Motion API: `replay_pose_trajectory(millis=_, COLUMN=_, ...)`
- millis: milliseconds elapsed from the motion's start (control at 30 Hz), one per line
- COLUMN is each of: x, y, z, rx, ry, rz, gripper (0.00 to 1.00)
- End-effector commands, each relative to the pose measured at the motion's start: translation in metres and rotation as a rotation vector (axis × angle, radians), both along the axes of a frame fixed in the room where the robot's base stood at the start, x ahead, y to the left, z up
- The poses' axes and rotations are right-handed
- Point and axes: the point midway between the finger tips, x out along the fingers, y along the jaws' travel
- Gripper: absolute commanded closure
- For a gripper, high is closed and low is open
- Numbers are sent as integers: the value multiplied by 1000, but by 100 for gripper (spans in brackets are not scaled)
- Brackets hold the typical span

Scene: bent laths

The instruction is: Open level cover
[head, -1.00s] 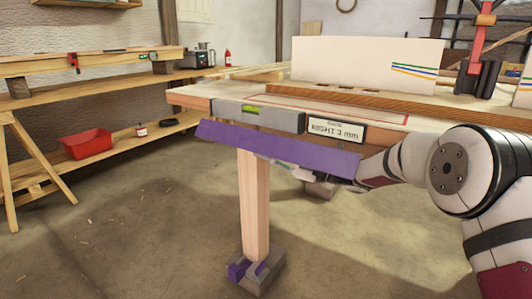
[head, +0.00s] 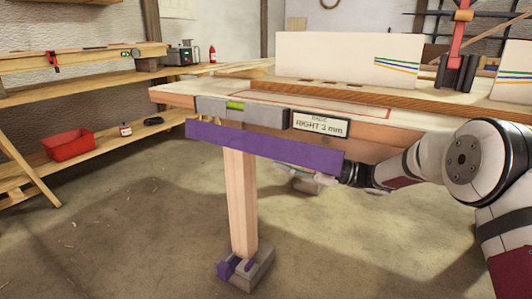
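The level (head: 238,109), a grey bar with a green vial, sits along the front edge of the workbench. Its long purple cover (head: 262,147) hangs down just below it, so the vial is uncovered. Small brass-coloured pieces (head: 196,117) show at the cover's left end. My arm reaches in from the right, and my gripper (head: 318,181) is at the lower right edge of the cover, partly behind it. The cover hides most of the fingers. I cannot tell whether they touch or hold it.
A sign reading "RIGHT 2 mm" (head: 320,124) is right of the level. A wooden leg (head: 240,200) stands below in a grey and purple foot (head: 246,268). White boards (head: 345,60) stand on the workbench. A shelf with a red bin (head: 68,145) is at left. The floor in front is clear.

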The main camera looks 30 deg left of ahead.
Motion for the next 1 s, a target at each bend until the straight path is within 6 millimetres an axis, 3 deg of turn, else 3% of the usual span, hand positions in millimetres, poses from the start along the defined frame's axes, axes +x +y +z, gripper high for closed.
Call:
replay_pose_trajectory(millis=233, x=7, y=-25, z=-5, rx=0, ry=0, rz=1, gripper=72)
replay_pose_trajectory(millis=767, x=8, y=-28, z=-5, rx=-1, ry=-3, rz=-4, gripper=72)
replay_pose_trajectory(millis=867, x=15, y=-34, z=-4, rx=-14, ry=-21, rz=-57, gripper=72)
replay_pose_trajectory(millis=1000, x=41, y=-57, z=-5, rx=-79, ry=-86, rz=-247, gripper=72)
